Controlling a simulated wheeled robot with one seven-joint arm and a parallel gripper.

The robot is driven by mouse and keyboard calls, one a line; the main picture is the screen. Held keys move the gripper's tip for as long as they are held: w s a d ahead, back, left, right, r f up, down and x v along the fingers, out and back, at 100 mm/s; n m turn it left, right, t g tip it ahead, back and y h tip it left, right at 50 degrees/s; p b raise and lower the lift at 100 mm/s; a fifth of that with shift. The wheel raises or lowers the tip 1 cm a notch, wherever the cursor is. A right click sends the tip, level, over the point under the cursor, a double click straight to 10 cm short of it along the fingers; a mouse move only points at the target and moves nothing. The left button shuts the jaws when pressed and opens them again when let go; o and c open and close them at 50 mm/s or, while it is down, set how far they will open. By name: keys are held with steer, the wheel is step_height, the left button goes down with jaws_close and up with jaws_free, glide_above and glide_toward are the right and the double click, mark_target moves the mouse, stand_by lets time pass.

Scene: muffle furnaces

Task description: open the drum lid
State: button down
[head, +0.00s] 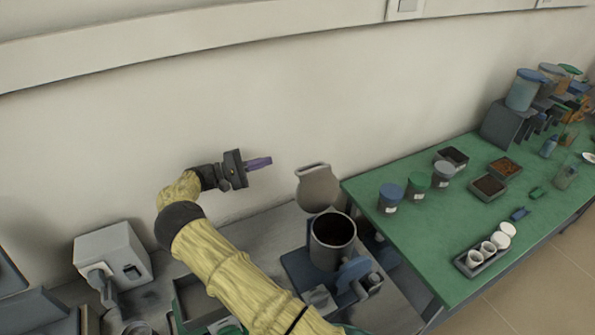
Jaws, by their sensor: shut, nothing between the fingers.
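The drum (333,257) is a dark grey open-topped cylinder on a blue base, right of my arm. Its mouth is uncovered and its dark inside shows, with a small reddish patch. The grey-brown lid (318,188) stands up behind and above the drum's rim, with a flat tab at its top. Its hinge is not clearly visible. My gripper (266,162) has purple fingers, is shut and empty, and is in the air left of the lid, apart from it.
A green table (408,238) at right holds lidded jars (390,198), dark trays (488,187) and a rack of white cups (482,258). A grey box-shaped device (112,254) stands at left. The wall (130,130) is close behind my gripper.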

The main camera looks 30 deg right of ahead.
steer(key=f+b, duration=0.4)
steer(key=f, duration=0.1)
steer(key=shift+w, duration=0.2)
steer(key=shift+d+r, duration=0.1)
steer(key=s+d+r+p, duration=0.3)
steer(key=s+d+p, duration=0.2)
steer(key=d, duration=0.5)
steer(key=shift+s+p, duration=0.25)
steer(key=shift+p, duration=1)
